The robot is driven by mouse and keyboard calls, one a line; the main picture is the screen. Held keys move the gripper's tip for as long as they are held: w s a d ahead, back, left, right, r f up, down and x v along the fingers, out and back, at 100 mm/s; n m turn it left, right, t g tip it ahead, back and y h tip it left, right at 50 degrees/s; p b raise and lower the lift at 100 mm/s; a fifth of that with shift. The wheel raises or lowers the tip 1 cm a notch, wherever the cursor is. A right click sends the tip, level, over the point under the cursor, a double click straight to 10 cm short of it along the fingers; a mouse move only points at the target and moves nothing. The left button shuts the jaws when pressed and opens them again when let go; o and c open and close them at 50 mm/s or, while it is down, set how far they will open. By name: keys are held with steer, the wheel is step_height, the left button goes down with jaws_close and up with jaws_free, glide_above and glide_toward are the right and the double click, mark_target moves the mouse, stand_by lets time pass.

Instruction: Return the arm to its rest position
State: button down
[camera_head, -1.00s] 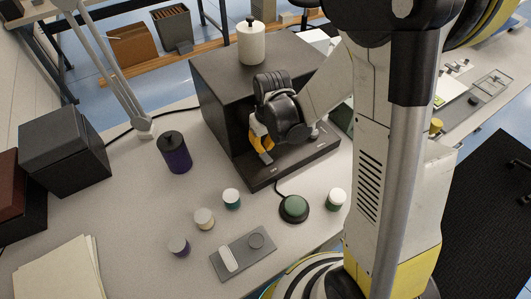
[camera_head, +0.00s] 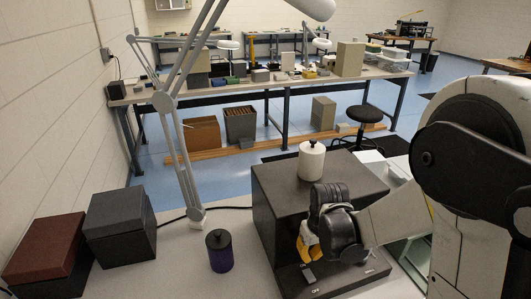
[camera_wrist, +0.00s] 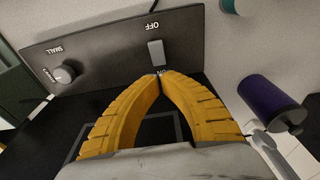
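My gripper (camera_head: 304,255) hangs low at the front of the dark press (camera_head: 272,203), just above its front panel. In the wrist view its two yellow fingers (camera_wrist: 160,78) meet at the tips, with nothing seen between them. OFF is printed on the switch's far side. A round knob (camera_wrist: 65,74) with the word SMALL beside it sits at the left of the panel. My arm reaches in from the right, bent and extended.
A white lidded canister (camera_head: 311,162) stands on top of the press. A purple cylinder (camera_head: 220,254) stands left of it, near the lamp base (camera_head: 196,215). Dark boxes (camera_head: 118,230) are at the far left. A long bench (camera_head: 240,88) stands behind, with floor between.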

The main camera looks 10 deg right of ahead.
steer(key=s+r+m+t, duration=0.1)
steer(key=s+r+t, duration=0.1)
steer(key=s+r, duration=0.5)
steer(key=s+r+m+t, duration=0.1)
steer(key=s+r+t, duration=0.2)
steer(key=s+r, duration=0.3)
step_height(320, 180, up, 5)
steer(key=shift+s+r, duration=0.1)
steer(key=shift+s, duration=0.3)
